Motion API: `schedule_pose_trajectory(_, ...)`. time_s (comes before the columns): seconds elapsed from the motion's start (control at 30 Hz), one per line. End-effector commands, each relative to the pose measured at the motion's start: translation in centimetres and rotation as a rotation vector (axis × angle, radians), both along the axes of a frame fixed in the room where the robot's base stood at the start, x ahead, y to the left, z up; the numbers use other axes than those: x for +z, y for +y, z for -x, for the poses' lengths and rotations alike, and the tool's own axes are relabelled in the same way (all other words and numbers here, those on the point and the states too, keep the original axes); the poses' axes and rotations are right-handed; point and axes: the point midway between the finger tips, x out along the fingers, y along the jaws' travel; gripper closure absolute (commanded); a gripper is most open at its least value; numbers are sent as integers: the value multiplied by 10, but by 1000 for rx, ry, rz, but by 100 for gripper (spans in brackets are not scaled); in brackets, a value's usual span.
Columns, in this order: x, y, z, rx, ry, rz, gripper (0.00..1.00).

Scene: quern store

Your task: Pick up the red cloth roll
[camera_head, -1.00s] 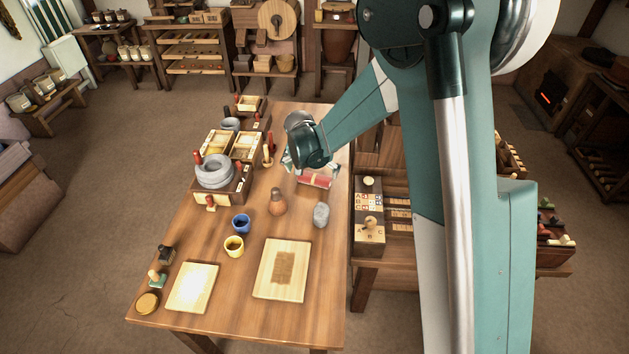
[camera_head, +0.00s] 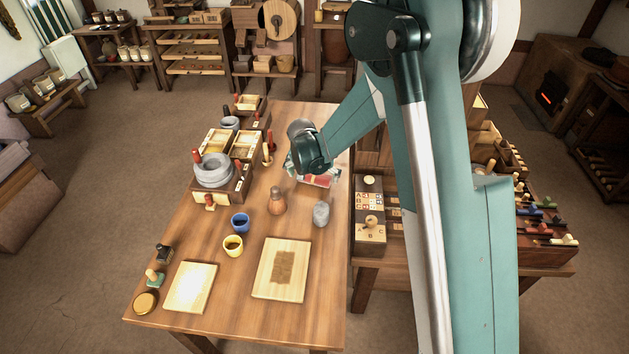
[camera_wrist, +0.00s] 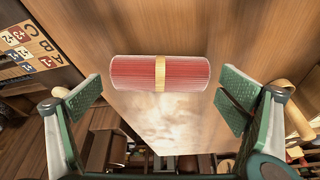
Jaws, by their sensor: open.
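The red cloth roll (camera_wrist: 135,72) has a pale yellow band around its middle. It lies across the wooden table in the wrist view, ahead of and between the two finger pads. In the head view the roll (camera_head: 318,181) shows partly beneath my wrist, near the table's right edge. My gripper (camera_wrist: 166,92) is open, with one green ridged pad to either side of the roll and a gap at each end. Nothing is between the pads in contact. In the head view my gripper (camera_head: 310,174) is over the roll and hides part of it.
A grey stone (camera_head: 321,213) and a brown bottle (camera_head: 277,201) stand in front of the roll. A wooden box with a grey stone quern (camera_head: 213,170) stands to the left. A lettered box (camera_head: 370,235) stands beyond the table's right edge. The table's middle front has cups and boards.

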Motion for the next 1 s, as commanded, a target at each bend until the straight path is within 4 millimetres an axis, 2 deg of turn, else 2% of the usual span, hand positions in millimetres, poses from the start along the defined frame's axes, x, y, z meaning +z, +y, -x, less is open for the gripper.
schedule_pose_trajectory(0.13,-6,-1,-2,0,0,0,4)
schedule_pose_trajectory(0.67,-7,-1,-3,1,0,0,4)
schedule_pose_trajectory(0.9,-7,-1,-3,1,0,0,33)
schedule_pose_trajectory(1.0,-6,-1,-3,1,0,0,34)
